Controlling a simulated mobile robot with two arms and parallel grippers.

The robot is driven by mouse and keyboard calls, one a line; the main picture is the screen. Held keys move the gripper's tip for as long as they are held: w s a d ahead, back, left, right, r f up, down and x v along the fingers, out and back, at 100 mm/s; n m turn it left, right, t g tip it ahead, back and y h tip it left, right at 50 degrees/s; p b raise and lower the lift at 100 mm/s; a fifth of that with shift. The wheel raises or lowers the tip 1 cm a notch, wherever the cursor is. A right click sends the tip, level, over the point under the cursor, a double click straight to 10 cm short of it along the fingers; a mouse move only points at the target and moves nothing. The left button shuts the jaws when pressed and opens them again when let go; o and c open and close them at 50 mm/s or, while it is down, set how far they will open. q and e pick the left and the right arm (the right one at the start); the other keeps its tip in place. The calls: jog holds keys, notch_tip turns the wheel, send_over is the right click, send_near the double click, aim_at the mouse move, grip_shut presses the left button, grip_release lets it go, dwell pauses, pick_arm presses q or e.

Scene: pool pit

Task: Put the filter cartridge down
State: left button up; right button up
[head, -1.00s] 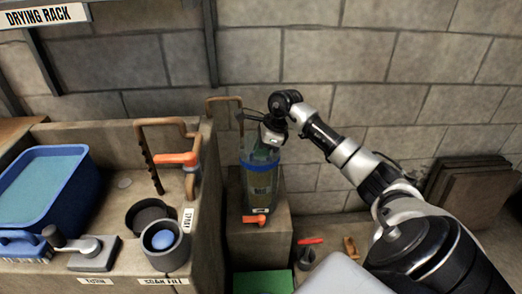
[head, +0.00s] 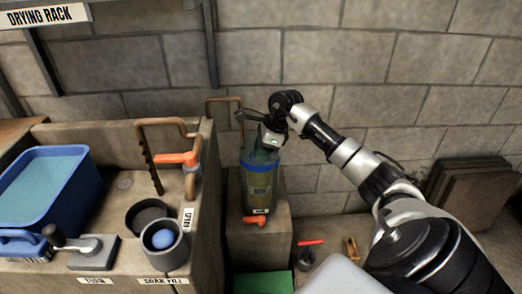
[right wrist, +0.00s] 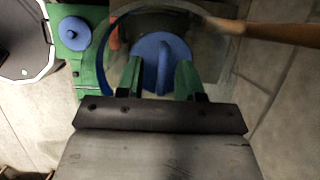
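The filter cartridge (head: 263,188) stands upright inside a clear cylindrical housing with a blue rim (head: 246,163). Its yellowish body shows through the wall. In the right wrist view its blue top with a raised grip (right wrist: 161,62) shows inside the clear ring. My right gripper (head: 264,149) points down into the housing's mouth. In the right wrist view the green fingers (right wrist: 159,74) stand on either side of the raised grip with gaps, so they look open. The cartridge's lower end is hard to make out. My left gripper is not in view.
The housing stands on a concrete block (head: 258,242) by the wall, below a copper pipe (head: 224,100). On the left ledge are a blue tub (head: 94,190), grey cups, one holding a blue ball (head: 163,239), and an orange-handled valve (head: 175,158). A green mat (head: 263,283) lies in front.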

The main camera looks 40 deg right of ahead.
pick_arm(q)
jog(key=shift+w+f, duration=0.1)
pick_arm(e)
jog(key=shift+s+a+f, duration=0.15)
jog(key=shift+a+f, duration=0.05)
jog(key=shift+f, duration=0.35)
jog(key=shift+d+r+p, duration=0.25)
jog(key=shift+r+p, duration=0.35)
jog(key=shift+r, duration=0.4)
pick_arm(q)
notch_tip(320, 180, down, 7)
jog(key=p, duration=0.1)
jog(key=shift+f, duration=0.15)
pick_arm(e)
jog(key=v, duration=1.1)
jog(key=shift+r, duration=0.2)
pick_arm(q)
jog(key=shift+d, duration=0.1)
pick_arm(e)
jog(key=shift+d, duration=0.1)
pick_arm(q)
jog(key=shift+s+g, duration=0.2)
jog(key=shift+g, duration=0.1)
